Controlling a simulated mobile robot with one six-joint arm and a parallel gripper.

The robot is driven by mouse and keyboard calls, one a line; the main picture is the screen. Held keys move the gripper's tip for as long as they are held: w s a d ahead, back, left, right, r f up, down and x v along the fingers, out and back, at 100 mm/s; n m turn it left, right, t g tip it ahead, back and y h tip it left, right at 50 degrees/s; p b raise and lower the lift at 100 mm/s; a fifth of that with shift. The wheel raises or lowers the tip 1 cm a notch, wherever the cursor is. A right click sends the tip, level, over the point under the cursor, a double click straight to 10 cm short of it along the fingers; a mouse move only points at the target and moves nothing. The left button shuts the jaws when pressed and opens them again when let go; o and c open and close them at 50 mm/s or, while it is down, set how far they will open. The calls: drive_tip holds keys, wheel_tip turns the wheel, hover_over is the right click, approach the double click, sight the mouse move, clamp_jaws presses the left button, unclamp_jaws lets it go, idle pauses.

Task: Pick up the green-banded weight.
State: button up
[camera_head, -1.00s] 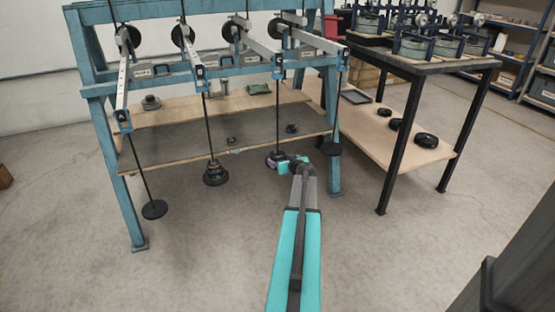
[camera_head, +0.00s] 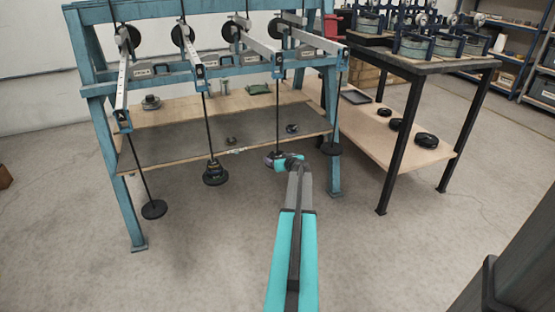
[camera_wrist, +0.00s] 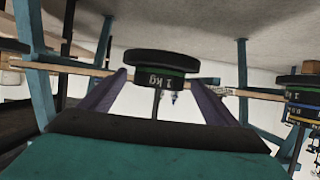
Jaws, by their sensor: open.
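The green-banded weight (camera_wrist: 160,70) is a black disc marked "1 kg" with a thin green band. The wrist view shows it upside down, on a wider black hanger plate (camera_wrist: 160,57) with a thin rod. My gripper (camera_wrist: 158,84) is open, with one purple finger on each side of the weight. I cannot tell whether the fingers touch it. In the head view, my gripper (camera_head: 283,160) is at this hanger, third from the left, and mostly hides the weight.
Another weight stack (camera_head: 215,174) with green, yellow and blue bands hangs to the left; it is at the right in the wrist view (camera_wrist: 305,95). Bare hangers (camera_head: 154,209) (camera_head: 331,148) flank them. A blue frame leg (camera_head: 334,170) stands close right. The wooden shelf (camera_head: 170,160) lies behind.

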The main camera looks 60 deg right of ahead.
sight(279, 157)
drive_tip(key=shift+w+d, duration=0.1)
drive_tip(key=shift+w, duration=0.05)
idle(0.5)
drive_tip(key=c, duration=1.7)
drive_tip(key=shift+r, duration=0.1)
drive_tip(key=shift+r+p, duration=0.3)
drive_tip(key=shift+r, duration=0.55)
wheel_tip(279, 157, up, 2)
drive_tip(key=shift+r, duration=0.1)
drive_tip(key=s+a, duration=0.3)
drive_tip(key=s, duration=0.1)
drive_tip(key=s+a, duration=0.3)
drive_tip(key=s, duration=0.1)
drive_tip(key=s+a+r, duration=0.1)
drive_tip(key=s+a, duration=0.2)
drive_tip(key=s, duration=0.2)
drive_tip(key=shift+a, duration=0.25)
